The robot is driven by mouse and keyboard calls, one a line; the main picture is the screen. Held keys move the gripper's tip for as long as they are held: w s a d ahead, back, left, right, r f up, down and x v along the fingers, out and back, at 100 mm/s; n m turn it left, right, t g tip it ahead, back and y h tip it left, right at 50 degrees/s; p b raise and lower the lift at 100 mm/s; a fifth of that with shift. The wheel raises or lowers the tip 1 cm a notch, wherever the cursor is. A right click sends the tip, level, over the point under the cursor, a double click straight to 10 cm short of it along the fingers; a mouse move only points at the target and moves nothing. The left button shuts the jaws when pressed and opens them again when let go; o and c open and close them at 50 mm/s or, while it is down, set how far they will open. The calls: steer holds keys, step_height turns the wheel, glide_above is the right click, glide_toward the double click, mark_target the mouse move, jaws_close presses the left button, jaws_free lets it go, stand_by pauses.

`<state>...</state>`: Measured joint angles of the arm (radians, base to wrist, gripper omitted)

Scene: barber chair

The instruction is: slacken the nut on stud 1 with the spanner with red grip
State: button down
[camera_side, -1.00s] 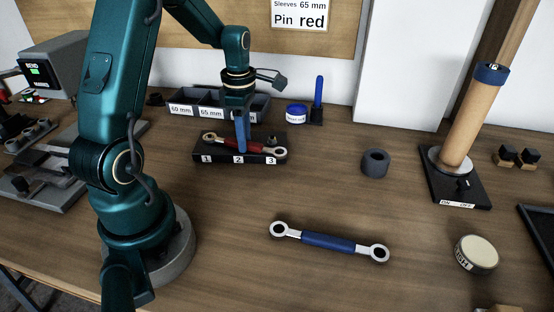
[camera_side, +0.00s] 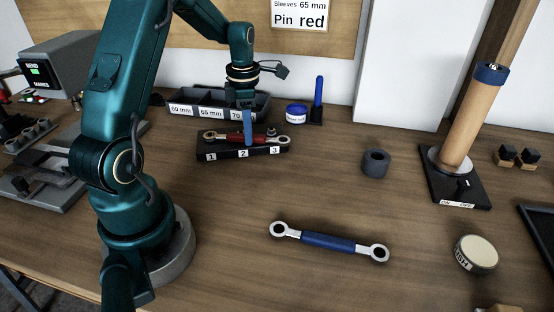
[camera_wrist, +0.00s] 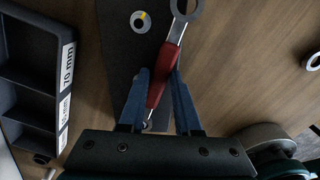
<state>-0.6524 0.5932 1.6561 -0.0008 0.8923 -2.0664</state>
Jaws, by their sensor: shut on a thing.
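The spanner with red grip (camera_side: 232,138) lies along the top of the dark block (camera_side: 222,155) labelled 1, 2, 3. My gripper (camera_side: 248,142) is shut on its red grip, which also shows between the blue fingers in the wrist view (camera_wrist: 163,80). Its left ring (camera_side: 210,136) is over the block's end by label 1; I cannot tell whether it is seated around a nut. Its right ring (camera_side: 284,140) is by label 3.
A blue-gripped spanner (camera_side: 328,241) lies in the front. A labelled bin (camera_side: 262,112) stands close behind the block. Bare bench lies in front of the block.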

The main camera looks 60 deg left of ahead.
steer(key=shift+w+a+n, duration=0.2)
steer(key=shift+a+n, duration=0.1)
steer(key=shift+n, duration=0.1)
steer(key=shift+r, duration=1.55)
steer(key=shift+s+d+f+m, duration=0.1)
steer(key=shift+s+d+m, duration=0.2)
steer(key=shift+m, duration=0.6)
steer(key=s+d+r+m, duration=0.3)
steer(key=s+r+m, duration=0.2)
steer(key=m, duration=0.4)
steer(key=shift+d, duration=0.2)
steer(key=shift+f, duration=3.2)
